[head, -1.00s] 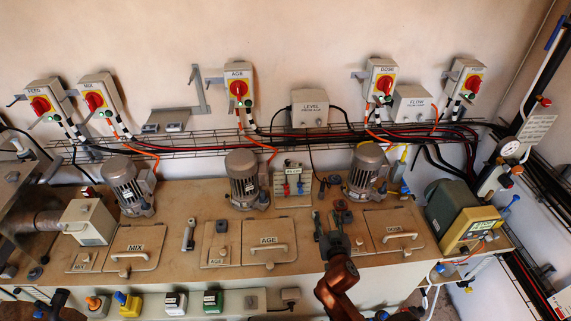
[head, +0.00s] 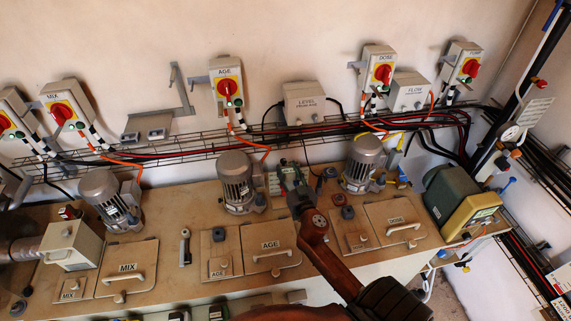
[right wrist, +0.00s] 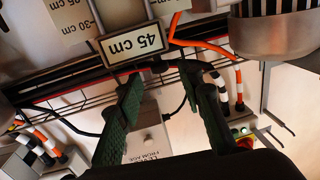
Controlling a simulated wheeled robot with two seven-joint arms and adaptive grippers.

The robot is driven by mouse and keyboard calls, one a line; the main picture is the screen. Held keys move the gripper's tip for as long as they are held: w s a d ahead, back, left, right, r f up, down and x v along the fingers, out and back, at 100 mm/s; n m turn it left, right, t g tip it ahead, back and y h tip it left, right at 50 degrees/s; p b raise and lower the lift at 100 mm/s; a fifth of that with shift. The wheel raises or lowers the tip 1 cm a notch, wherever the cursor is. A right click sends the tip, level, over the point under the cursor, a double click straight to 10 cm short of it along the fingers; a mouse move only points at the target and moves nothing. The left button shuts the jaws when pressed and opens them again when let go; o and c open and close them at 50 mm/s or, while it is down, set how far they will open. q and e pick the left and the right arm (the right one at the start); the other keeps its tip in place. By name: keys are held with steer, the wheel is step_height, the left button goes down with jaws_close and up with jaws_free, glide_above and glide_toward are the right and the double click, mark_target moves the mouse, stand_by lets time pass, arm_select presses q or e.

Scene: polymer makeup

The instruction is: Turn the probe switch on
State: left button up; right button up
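No label reading "probe" is legible, so I cannot tell which part is the probe switch. A small pale panel (head: 273,183) stands between two grey motors and is mostly hidden behind my right gripper (head: 291,180). The level box (head: 305,104) is on the wall behind, and shows between the fingers in the right wrist view (right wrist: 150,142). My left gripper is not in view.
Motors (head: 236,183) and (head: 361,165) flank my right gripper closely. Red rotary switches, such as the AGE one (head: 227,88), are on the wall above a wire cable tray (head: 200,155). Lidded hatches (head: 270,248) lie in front. A green-yellow pump (head: 462,205) stands right.

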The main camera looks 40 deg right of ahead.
mark_target(283, 163)
steer(key=shift+x, duration=0.85)
steer(key=shift+w, duration=0.35)
steer(key=shift+w+d, duration=0.2)
steer(key=shift+d, duration=0.05)
steer(key=c, duration=0.7)
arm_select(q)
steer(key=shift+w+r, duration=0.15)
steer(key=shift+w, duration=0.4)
arm_select(e)
jaws_close()
